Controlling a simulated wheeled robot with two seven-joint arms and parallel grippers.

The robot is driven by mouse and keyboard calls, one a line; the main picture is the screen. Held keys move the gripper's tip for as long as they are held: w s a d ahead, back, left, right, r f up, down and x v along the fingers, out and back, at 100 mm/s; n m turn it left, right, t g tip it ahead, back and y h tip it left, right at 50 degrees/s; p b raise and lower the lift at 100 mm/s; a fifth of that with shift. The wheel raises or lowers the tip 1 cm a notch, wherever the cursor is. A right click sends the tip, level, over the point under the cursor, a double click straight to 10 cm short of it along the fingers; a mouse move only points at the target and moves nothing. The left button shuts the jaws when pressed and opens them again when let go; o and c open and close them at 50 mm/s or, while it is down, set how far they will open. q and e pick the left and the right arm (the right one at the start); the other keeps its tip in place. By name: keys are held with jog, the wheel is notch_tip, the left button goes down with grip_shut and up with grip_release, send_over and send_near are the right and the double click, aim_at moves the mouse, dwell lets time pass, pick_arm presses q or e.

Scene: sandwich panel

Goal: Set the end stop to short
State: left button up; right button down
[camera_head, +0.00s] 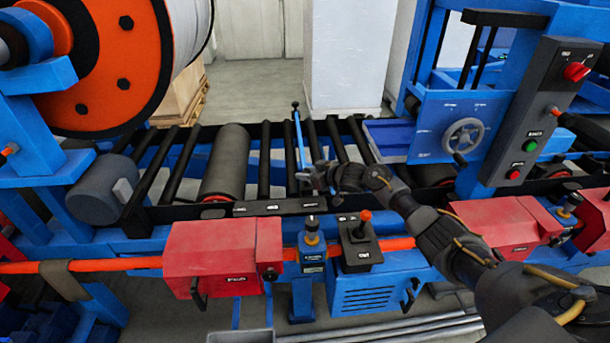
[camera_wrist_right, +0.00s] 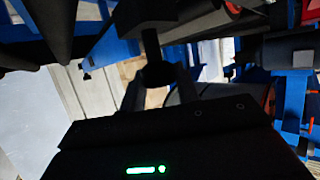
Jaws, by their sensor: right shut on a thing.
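The end stop (camera_head: 299,140) looks like a thin blue bar lying across the black rollers, with a small dark knob at its far end. My right gripper (camera_head: 318,178) is at its near end, just above the front rail, and is shut on it. In the right wrist view, a dark knob on a stem (camera_wrist_right: 157,72) sits between the two fingers of the right gripper (camera_wrist_right: 160,88). A dark label strip (camera_head: 277,207) with several small marks runs along the front rail below; its words are too small to read surely. My left gripper is not in view.
A wide grey roller (camera_head: 224,160) lies left of the bar. Red boxes (camera_head: 222,257) and a black lever box (camera_head: 360,243) stand in front. A control panel (camera_head: 540,110) and a handwheel (camera_head: 463,136) are at right. The black rollers beside the bar are bare.

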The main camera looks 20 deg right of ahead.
jog(key=shift+s+d+f, duration=0.1)
jog(key=shift+d, duration=0.15)
jog(key=c, duration=1.4)
grip_release()
jog(key=shift+c, duration=0.2)
jog(key=o, duration=0.4)
jog(key=shift+d, duration=0.25)
jog(key=shift+a, duration=0.15)
jog(key=shift+s, duration=0.15)
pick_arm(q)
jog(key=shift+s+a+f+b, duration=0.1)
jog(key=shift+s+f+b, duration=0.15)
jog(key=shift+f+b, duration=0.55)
pick_arm(e)
jog(key=v, duration=1)
jog(key=shift+s+d, duration=0.2)
jog(key=shift+d, duration=0.05)
